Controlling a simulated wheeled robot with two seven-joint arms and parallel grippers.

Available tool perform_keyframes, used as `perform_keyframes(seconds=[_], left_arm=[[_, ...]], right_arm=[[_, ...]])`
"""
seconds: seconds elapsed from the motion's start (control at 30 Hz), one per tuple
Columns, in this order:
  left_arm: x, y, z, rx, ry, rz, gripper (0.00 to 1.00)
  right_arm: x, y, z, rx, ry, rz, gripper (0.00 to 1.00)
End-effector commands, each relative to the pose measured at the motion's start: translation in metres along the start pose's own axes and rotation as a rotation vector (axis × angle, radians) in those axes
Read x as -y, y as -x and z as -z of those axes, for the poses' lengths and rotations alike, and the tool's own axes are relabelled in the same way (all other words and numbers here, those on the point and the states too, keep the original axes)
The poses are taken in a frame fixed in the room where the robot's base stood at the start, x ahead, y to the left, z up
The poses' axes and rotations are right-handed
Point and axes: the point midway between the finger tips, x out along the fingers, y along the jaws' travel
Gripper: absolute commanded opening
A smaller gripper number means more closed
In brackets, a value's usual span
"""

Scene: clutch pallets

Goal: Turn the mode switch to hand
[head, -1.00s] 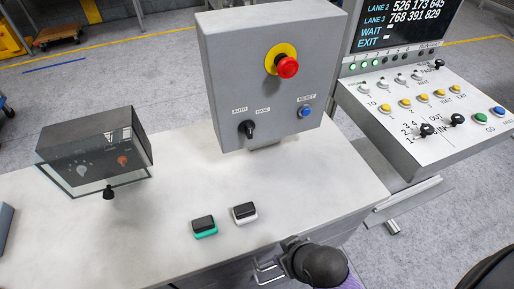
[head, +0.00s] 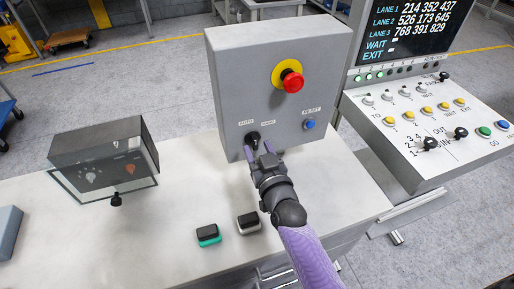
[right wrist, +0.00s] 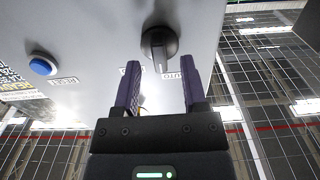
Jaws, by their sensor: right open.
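The mode switch (head: 252,139) is a black knob low on the front of a grey control box (head: 222,84), with AUTO and HAND labels above it. My right gripper (head: 259,154) is open just in front of the knob, with its purple fingers spread either side of it. In the right wrist view the knob (right wrist: 159,47) lies just beyond the gap between the open fingertips (right wrist: 161,68), and its bar appears to tip toward the AUTO label. I see no grip on the knob. My left gripper is not in view.
A red emergency button (head: 291,81) and blue reset button (head: 309,124) are on the same box. A clear-covered box (head: 105,160) stands left; a lane console (head: 430,120) stands right.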

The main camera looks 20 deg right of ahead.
Motion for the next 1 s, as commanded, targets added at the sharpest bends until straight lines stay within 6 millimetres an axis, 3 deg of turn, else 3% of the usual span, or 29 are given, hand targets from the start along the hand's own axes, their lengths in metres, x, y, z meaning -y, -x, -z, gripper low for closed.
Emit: perform_keyframes(seconds=[0.13, 0.4, 0.67, 1.0], left_arm=[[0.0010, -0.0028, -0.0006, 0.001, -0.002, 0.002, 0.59], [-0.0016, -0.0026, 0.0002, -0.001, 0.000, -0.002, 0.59], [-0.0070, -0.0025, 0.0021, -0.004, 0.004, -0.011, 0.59], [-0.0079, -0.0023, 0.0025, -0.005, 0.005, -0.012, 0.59]], right_arm=[[-0.0001, -0.0121, -0.0006, 0.001, 0.000, 0.000, 0.54], [0.0000, -0.0139, 0.0001, 0.002, 0.000, 0.001, 0.54], [0.0000, -0.0136, 0.0000, 0.002, 0.000, 0.001, 0.01], [0.0000, -0.0135, 0.0000, 0.002, -0.006, 0.001, 0.00]])
